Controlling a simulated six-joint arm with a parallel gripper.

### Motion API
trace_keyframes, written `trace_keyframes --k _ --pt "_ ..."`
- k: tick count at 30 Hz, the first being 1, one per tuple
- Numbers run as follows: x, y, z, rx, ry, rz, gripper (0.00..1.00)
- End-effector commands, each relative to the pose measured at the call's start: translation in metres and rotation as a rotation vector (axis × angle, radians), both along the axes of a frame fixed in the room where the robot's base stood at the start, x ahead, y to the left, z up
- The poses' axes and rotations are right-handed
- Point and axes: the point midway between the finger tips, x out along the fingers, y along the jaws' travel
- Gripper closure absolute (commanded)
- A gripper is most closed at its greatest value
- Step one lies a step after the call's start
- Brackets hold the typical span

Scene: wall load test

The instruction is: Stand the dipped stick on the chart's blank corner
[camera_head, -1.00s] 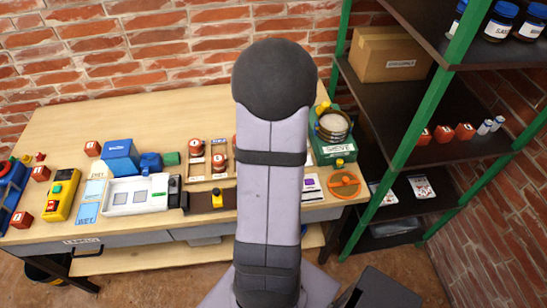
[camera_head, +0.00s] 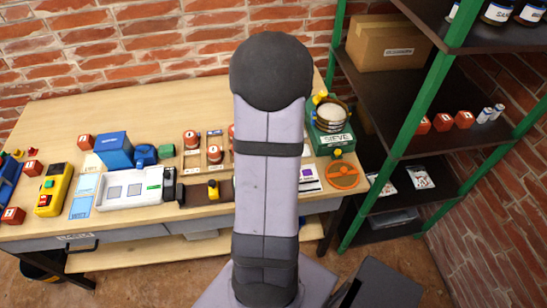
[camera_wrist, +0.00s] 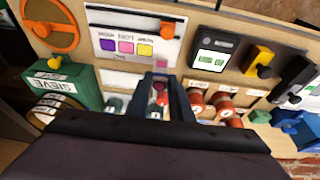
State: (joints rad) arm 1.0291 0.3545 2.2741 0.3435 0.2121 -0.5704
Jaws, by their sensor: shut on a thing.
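The chart (camera_wrist: 125,30) shows in the wrist view as a white panel with purple, magenta and yellow patches. A small orange piece (camera_wrist: 167,31) is at its right end. In the head view part of the chart (camera_head: 309,180) shows right of my arm. My gripper (camera_wrist: 160,82) is shut on the stick (camera_wrist: 160,87), of which a small pinkish-red part shows between the fingers. The stick's far end and its tilt are hard to make out. In the wrist picture the fingertips are just below the chart's edge. My arm hides the gripper in the head view.
The green sieve unit (camera_wrist: 62,83) and an orange wheel (camera_wrist: 50,25) are left of the chart in the wrist view. Red-capped jars (camera_wrist: 228,110) are close by my fingers on the right. A meter (camera_wrist: 212,52) is right of the chart. A green-framed shelf (camera_head: 400,150) bounds the bench's right.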

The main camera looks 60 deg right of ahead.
Motion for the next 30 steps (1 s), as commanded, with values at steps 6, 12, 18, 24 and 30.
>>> trace_keyframes --k 6,12,18,24,30 --pt "0.000 0.000 -0.020 0.000 0.000 -0.001 0.93" --pt "0.000 0.000 -0.031 0.000 0.000 0.000 0.93" --pt "0.000 0.000 -0.036 0.000 0.000 -0.001 0.93" --pt "0.000 0.000 -0.036 0.000 0.000 -0.001 0.93" --pt "0.000 0.000 -0.036 0.000 0.000 -0.001 0.93"
